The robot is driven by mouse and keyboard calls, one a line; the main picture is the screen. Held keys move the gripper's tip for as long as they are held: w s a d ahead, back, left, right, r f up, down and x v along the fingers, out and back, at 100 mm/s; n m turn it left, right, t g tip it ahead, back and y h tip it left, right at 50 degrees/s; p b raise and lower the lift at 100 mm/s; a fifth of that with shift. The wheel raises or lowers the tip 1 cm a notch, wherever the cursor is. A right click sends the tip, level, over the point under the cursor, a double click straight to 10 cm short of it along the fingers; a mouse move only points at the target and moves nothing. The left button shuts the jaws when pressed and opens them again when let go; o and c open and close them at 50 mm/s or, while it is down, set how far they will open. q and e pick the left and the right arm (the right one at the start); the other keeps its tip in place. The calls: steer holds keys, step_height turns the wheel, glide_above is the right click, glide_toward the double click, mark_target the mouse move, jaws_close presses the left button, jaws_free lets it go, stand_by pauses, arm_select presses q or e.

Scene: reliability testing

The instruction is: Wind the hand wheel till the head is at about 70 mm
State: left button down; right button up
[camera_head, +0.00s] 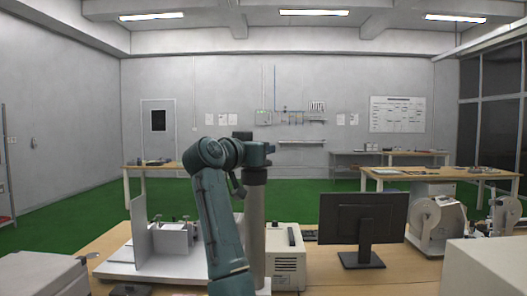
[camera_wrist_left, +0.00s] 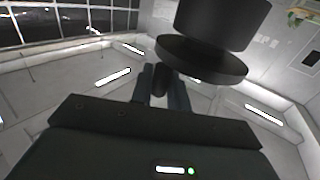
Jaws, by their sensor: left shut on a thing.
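In the left wrist view, the hand wheel is a black disc (camera_wrist_left: 200,62) with a thick dark hub (camera_wrist_left: 212,22), and a small dark handle knob (camera_wrist_left: 161,82) sticks out from its near rim. My left gripper (camera_wrist_left: 160,92) has its two fingers on either side of this knob and is shut on it. In the head view my left arm rises in front of a grey column (camera_head: 252,215) and bends over at its top, hiding the fingertips and most of the wheel area. The head and any scale reading cannot be made out. My right gripper is not in view.
A white fixture (camera_head: 170,242) with an upright plate stands left of the column. A beige instrument box (camera_head: 285,262), a black monitor (camera_head: 362,220) and a machine with reels (camera_head: 428,220) stand to the right. A grey box (camera_head: 45,272) is at the front left.

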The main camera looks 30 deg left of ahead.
arm_select(q)
steer(key=shift+f, duration=0.1)
stand_by(0.3)
steer(key=c, duration=1.4)
jaws_free()
steer(key=shift+c, duration=0.2)
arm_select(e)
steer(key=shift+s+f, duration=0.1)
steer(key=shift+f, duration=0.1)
arm_select(q)
steer(key=shift+s, duration=0.5)
steer(key=s+b, duration=0.3)
steer(key=s, duration=0.9)
steer(key=shift+a, duration=0.15)
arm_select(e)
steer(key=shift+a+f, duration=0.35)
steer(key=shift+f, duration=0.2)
